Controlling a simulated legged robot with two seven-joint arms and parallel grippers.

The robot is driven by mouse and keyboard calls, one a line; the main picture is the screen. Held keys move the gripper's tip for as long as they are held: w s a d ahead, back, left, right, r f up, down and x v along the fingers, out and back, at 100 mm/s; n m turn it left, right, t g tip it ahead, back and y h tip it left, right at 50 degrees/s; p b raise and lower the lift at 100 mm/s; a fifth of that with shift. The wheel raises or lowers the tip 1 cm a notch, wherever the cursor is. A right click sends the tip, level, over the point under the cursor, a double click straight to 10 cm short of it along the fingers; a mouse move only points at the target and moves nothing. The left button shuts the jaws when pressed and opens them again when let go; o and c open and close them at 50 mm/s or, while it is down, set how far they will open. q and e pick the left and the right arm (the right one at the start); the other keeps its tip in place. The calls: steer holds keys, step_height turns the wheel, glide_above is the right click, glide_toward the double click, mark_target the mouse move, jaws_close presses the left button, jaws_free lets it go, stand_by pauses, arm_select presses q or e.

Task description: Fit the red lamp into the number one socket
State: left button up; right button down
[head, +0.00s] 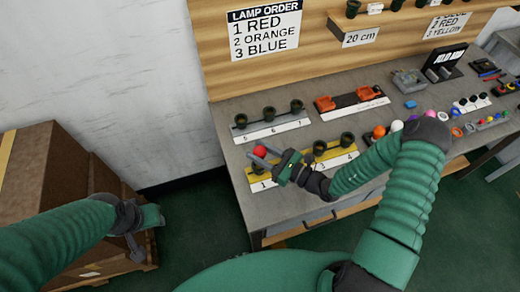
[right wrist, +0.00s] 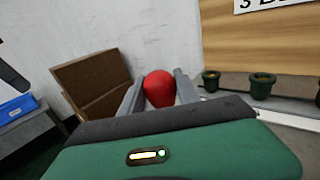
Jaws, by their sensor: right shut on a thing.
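The red lamp (head: 260,150) is a round red ball held between the two fingers of my right gripper (head: 261,156), over the left end of the yellow socket strip. In the right wrist view the red lamp (right wrist: 159,88) sits between the two grey fingers. The number one socket (head: 258,169) is dark green, at the left end of the yellow strip (head: 262,186), just below the lamp and partly hidden by the gripper. I cannot tell whether lamp and socket touch. My left gripper (head: 142,222) hangs at the left, away from the bench; its finger opening is unclear.
Farther right, green socket three (head: 319,148) and socket four (head: 347,139) stand near my right arm. Coloured balls lie to the right. Brown boxes (head: 45,180) stand left of the bench.

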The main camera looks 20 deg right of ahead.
steer(key=shift+a+r, duration=0.15)
steer(key=shift+a, duration=0.3)
arm_select(q)
steer(key=shift+a, duration=0.5)
steer(key=shift+d, duration=0.1)
arm_select(e)
steer(key=shift+d, duration=0.15)
steer(key=shift+d+p, duration=0.3)
steer(key=shift+d, duration=0.15)
arm_select(q)
steer(key=shift+d+r, duration=0.25)
steer(key=shift+d, duration=0.05)
arm_select(e)
steer(key=shift+s, duration=0.1)
arm_select(q)
steer(key=shift+a, duration=0.25)
arm_select(e)
steer(key=shift+a, duration=0.3)
arm_select(q)
steer(key=shift+d+r, duration=0.15)
steer(key=shift+r, duration=0.05)
arm_select(e)
steer(key=shift+d, duration=0.1)
